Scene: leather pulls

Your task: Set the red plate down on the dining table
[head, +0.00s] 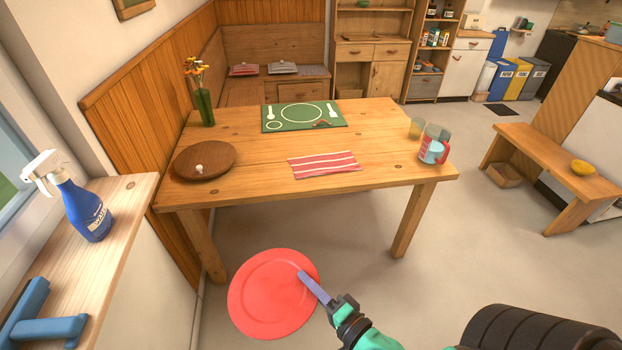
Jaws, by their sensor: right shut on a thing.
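The red plate (265,295) is at the bottom middle of the head view, in front of the table's near edge and apart from it. My right gripper (312,285) is shut on the plate's right rim. The wooden dining table (250,185) stands ahead. On its top are a green placemat (280,125), a red striped cloth (322,165), a round wooden board (190,160), a green vase with flowers (205,108), and cups (431,145) at the right. My left gripper is not in view.
A sill at the left holds a blue spray bottle (88,215) and a blue object (45,325). The table's front left, right of the board, and right of the cloth are clear.

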